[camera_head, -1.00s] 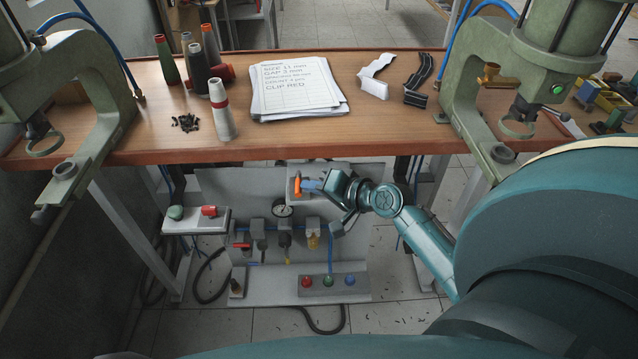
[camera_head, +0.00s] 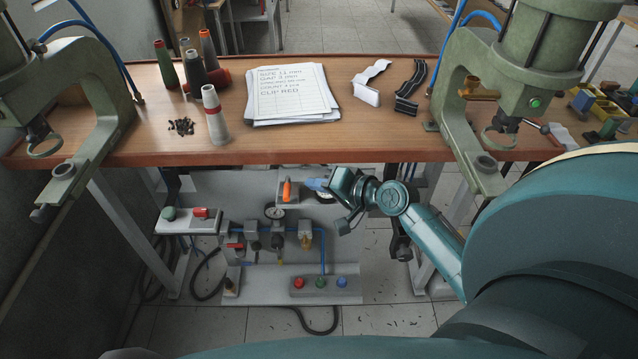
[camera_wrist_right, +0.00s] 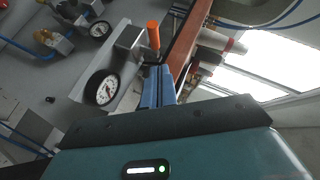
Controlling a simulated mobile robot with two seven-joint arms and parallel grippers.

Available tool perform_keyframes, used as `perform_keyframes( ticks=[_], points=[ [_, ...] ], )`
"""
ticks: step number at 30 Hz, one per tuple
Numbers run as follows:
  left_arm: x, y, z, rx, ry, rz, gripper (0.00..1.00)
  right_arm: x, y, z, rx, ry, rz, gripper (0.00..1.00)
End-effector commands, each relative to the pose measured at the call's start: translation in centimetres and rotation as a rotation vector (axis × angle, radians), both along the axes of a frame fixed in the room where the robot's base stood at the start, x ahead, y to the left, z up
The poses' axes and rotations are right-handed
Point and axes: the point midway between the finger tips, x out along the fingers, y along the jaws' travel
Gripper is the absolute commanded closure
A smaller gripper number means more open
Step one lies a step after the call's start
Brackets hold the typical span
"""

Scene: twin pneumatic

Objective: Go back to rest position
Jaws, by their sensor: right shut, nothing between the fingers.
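My right gripper (camera_head: 317,184) is below the table's front edge, in front of the pneumatic panel. Its blue fingers are shut and empty, and they also show in the right wrist view (camera_wrist_right: 160,86). The orange lever handle (camera_head: 287,190) stands upright just left of the fingertips, with a small gap in the head view. In the right wrist view the orange handle (camera_wrist_right: 153,35) is just beyond the fingertips. My left gripper is not in view.
The wooden table (camera_head: 280,148) overhangs my right gripper. A green press (camera_head: 470,110) stands at the right and another (camera_head: 98,95) at the left. Below are a gauge (camera_head: 275,212), a button box (camera_head: 325,284) and a side box (camera_head: 188,223). Open floor lies in front.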

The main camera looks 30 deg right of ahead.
Motion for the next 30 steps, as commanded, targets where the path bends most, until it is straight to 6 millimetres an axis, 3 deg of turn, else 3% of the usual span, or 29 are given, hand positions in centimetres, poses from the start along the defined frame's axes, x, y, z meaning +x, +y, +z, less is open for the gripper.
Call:
perform_keyframes(
  ticks=[3,9,15,23,26,30],
  points=[
    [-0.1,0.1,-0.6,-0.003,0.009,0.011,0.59,-3.2,-0.5,0.9,-0.005,0.005,0.001,1.00],
    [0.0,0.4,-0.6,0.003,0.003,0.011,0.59,-6.8,-1.0,2.5,-0.004,0.004,0.001,1.00],
    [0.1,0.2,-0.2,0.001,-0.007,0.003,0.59,-8.4,-1.2,3.3,-0.002,0.002,-0.001,1.00],
    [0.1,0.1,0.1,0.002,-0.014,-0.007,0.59,-8.7,-1.3,3.4,-0.005,0.002,-0.001,1.00],
    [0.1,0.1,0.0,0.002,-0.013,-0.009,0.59,-9.1,-0.7,2.2,-0.046,0.008,0.006,1.00],
    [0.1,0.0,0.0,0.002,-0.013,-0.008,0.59,-11.0,1.8,-2.7,-0.250,0.022,0.060,1.00]
  ],
)
